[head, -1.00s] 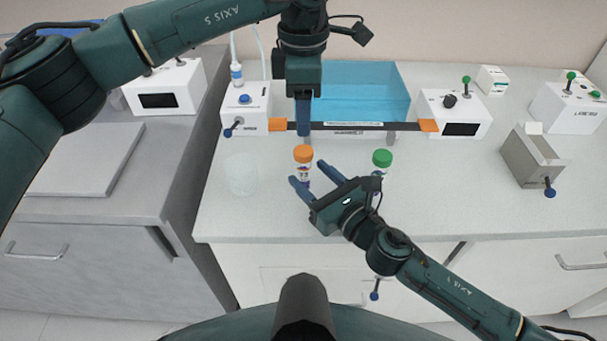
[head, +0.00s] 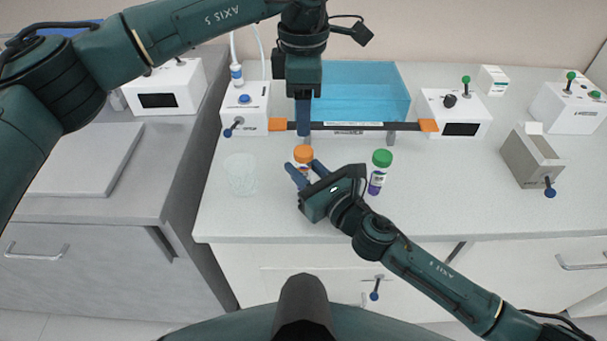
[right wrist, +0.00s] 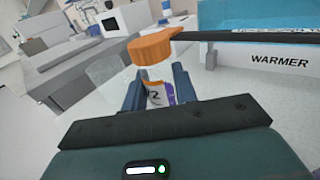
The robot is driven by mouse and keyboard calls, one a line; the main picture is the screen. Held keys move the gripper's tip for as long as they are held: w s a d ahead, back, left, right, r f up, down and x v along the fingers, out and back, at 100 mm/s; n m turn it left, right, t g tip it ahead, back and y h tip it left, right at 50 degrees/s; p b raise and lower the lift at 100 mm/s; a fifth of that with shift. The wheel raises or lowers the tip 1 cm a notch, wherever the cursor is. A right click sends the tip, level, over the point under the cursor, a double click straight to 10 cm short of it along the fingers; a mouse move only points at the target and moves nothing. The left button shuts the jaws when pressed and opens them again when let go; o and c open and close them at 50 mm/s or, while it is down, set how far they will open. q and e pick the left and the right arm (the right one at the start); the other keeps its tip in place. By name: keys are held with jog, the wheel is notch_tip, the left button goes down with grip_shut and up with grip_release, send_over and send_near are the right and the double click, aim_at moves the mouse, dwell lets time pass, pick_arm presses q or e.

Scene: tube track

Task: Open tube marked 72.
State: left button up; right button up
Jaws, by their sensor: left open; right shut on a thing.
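A tube with an orange cap (head: 303,154) stands upright on the bench. My right gripper (head: 304,174) is shut on its body, below the cap. A second tube with a green cap (head: 381,172) stands upright to the right.
A clear beaker (head: 241,175) stands left of the tubes. Behind them a dark bar with orange ends (head: 360,126) runs before a blue water bath (head: 360,90). A grey box (head: 532,157) stands at the right. The front right bench is clear.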

aim_at(303, 151)
grip_shut()
pick_arm(q)
jog(key=m, duration=1.7)
jog(key=shift+m, duration=0.4)
jog(key=shift+f, duration=4.05)
